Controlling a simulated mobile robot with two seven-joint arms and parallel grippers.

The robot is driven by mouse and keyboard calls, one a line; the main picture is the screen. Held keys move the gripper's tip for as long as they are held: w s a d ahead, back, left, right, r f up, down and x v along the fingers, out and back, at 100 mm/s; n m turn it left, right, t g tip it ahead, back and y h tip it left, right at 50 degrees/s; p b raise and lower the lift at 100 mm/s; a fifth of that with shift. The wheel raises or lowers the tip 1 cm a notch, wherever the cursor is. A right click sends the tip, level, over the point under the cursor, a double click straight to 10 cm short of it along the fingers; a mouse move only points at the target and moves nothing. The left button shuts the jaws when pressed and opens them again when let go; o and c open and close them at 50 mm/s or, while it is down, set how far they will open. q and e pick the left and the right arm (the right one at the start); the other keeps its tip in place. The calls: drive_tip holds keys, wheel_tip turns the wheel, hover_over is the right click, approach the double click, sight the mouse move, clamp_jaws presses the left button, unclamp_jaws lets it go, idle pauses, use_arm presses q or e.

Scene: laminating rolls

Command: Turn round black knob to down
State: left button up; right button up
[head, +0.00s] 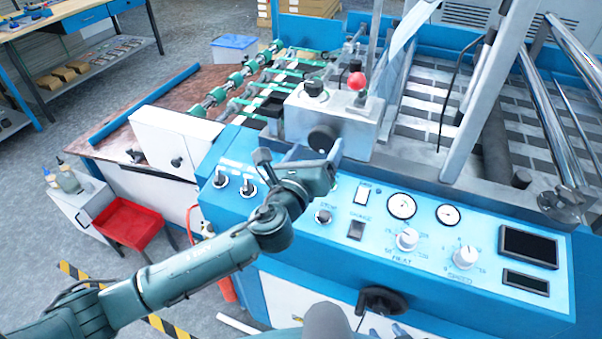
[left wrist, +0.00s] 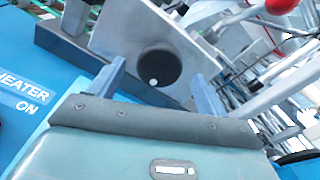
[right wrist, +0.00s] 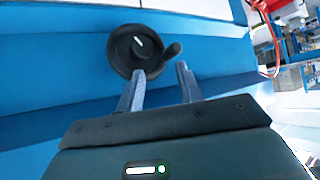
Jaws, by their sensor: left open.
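The round black knob (head: 323,138) sits on the front face of a grey metal box on the blue machine. In the left wrist view the knob (left wrist: 160,62) faces me, with a white dot low on its face. My left gripper (head: 314,154) is open in front of it. Its fingers (left wrist: 158,70) stand on either side of the knob, and I cannot tell whether they touch it. My right gripper (right wrist: 161,72) is open and empty. Its fingers are just in front of a black handwheel with a crank handle (right wrist: 130,45).
The grey box (head: 360,132) carries a black top knob (head: 315,88) and a red ball lever (head: 357,81). Below is the blue control panel (head: 290,222) with switches, gauges and white dials. The black handwheel (head: 382,300) sits low on the machine front. A red bin (head: 128,222) stands left.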

use_arm(q)
drive_tip(key=b+v, duration=0.1)
drive_tip(key=v, duration=1)
drive_tip(key=shift+s, duration=0.2)
drive_tip(key=shift+a, duration=0.1)
